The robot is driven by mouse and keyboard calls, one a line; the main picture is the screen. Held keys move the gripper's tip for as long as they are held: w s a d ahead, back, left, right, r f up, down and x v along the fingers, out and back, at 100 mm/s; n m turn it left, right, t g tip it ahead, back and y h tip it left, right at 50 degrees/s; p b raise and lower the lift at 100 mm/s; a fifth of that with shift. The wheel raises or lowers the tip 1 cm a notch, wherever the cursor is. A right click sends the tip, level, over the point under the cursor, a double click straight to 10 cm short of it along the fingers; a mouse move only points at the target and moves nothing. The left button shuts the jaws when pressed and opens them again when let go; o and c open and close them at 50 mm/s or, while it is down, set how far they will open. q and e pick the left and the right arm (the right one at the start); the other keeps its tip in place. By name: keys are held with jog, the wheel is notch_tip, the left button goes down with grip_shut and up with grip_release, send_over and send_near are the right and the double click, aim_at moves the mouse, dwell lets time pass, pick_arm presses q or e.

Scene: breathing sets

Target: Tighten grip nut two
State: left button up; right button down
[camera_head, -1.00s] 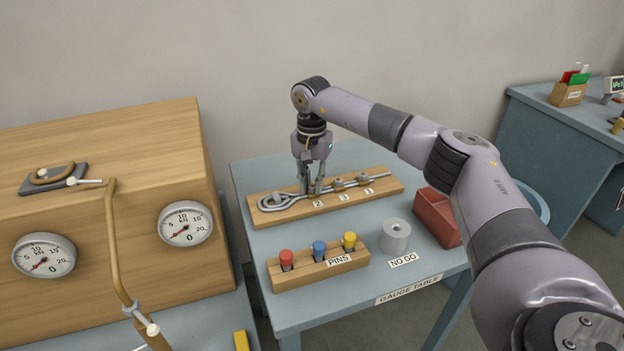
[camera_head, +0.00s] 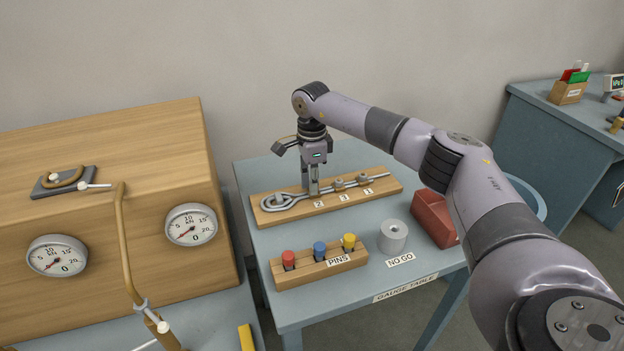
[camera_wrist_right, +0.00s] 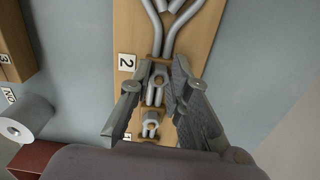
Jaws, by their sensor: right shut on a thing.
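A wooden board (camera_head: 265,220) on the gauge table holds a steel rope with a looped eye (camera_head: 283,202) at its left end. Small labels read 2, 3, 1 from left to right. My right gripper (camera_head: 314,191) points straight down at label 2 (camera_head: 319,204). It is shut on grip nut two (camera_wrist_right: 159,73), which shows between the fingers in the right wrist view; the fingers largely hide it in the head view. Two more grip nuts sit at 3 (camera_head: 338,184) and 1 (camera_head: 363,178). My left gripper is not in view.
In front of the board stand a pin block (camera_head: 318,271) with red, blue and yellow pins, a grey NO GO ring (camera_head: 393,237) and a red bin (camera_head: 433,218). A wooden cabinet with gauges (camera_head: 191,225) stands left. My right arm spans the table's right side.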

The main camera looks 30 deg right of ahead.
jog(key=m+p, duration=0.2)
jog(key=m, duration=0.5)
jog(key=shift+w+d+r, duration=0.1)
jog(key=shift+w, duration=0.05)
jog(key=m+p, duration=0.1)
jog(key=m, duration=0.5)
jog(key=shift+d+m+p, duration=0.1)
jog(key=shift+m+p, duration=0.25)
jog(key=shift+m, duration=0.05)
jog(key=m+p, duration=0.1)
jog(key=m, duration=0.2)
jog(key=shift+d+m, duration=0.1)
jog(key=shift+m, duration=0.2)
jog(key=m+p, duration=0.1)
jog(key=m, duration=0.2)
jog(key=shift+m, duration=0.3)
jog(key=m+p, duration=0.3)
jog(key=m, duration=0.2)
jog(key=shift+d+m, duration=0.15)
jog(key=shift+m, duration=0.55)
jog(key=c, duration=1.5)
grip_release()
